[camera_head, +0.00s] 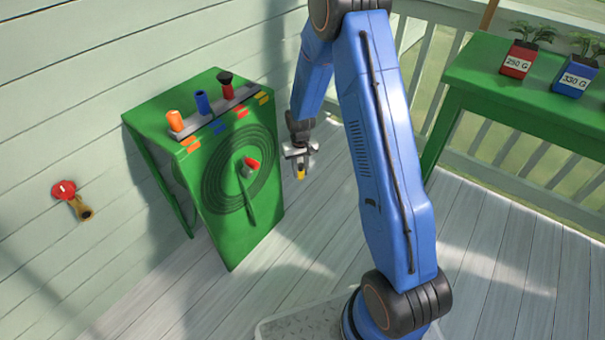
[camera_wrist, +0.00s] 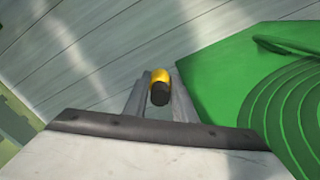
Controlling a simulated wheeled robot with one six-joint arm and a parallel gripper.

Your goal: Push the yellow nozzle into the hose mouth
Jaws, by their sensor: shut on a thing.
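My gripper (camera_head: 300,163) is shut on the yellow nozzle (camera_head: 301,175), which hangs below the fingers over the floor, to the right of the green stand. In the wrist view the yellow nozzle (camera_wrist: 160,76), with a dark end, sits between the two fingers. A dark green coiled hose (camera_head: 216,187) lies on the front panel of the green stand (camera_head: 229,251). A red and pale end piece (camera_head: 250,165) shows near the coil's middle; I cannot tell whether it is the hose mouth. The nozzle and this piece are clearly apart.
A rack on the stand's top holds an orange nozzle (camera_head: 175,120), a blue nozzle (camera_head: 202,102) and a dark and red nozzle (camera_head: 227,87). A tap (camera_head: 77,203) with a red wheel is on the left wall. Potted plants stand on a green table (camera_head: 480,70) at right.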

